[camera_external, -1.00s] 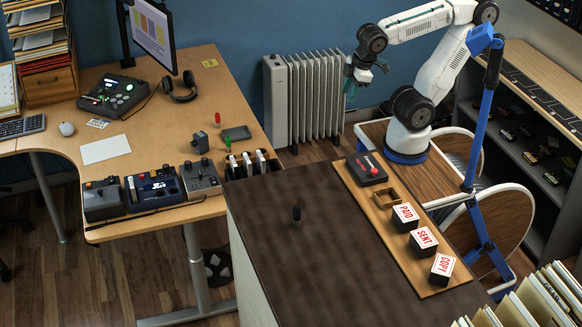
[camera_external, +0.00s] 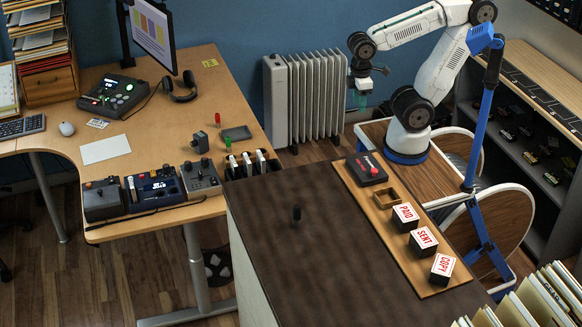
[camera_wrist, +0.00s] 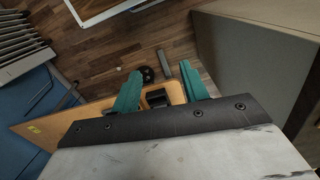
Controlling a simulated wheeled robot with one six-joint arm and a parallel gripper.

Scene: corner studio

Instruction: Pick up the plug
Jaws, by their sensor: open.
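I cannot make out the plug for certain in the wrist view.
The dark countertop (camera_external: 275,260) is mostly clear. A wooden tray (camera_external: 429,277) along its right side holds a stamp pad (camera_external: 367,169) and three stamp blocks marked PAID, SENT and COPY. A radiator (camera_external: 305,97) stands behind. The desk (camera_external: 215,70) carries several devices.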

